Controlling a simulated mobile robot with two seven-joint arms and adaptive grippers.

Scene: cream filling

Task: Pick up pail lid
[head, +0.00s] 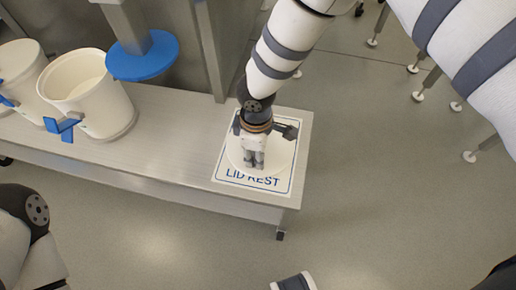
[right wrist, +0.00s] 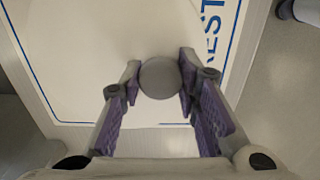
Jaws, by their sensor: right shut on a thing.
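The pail lid (head: 283,154) is a pale round disc lying on the white mat marked LID REST (head: 222,172) at the right end of the bench. In the right wrist view the lid (right wrist: 85,50) fills much of the picture, with a round grey knob (right wrist: 160,77) at its middle. My right gripper (head: 254,163) points down over the lid. In the right wrist view its fingers (right wrist: 160,80) are shut on the knob, one on each side. The gripper hides part of the lid in the head view. My left gripper is out of view.
Two white pails with blue handles, the nearer one (head: 87,95) open, stand on the metal bench (head: 165,140) to the left. A blue disc (head: 142,58) on a grey post hangs above the bench behind them. The bench between pails and mat is clear.

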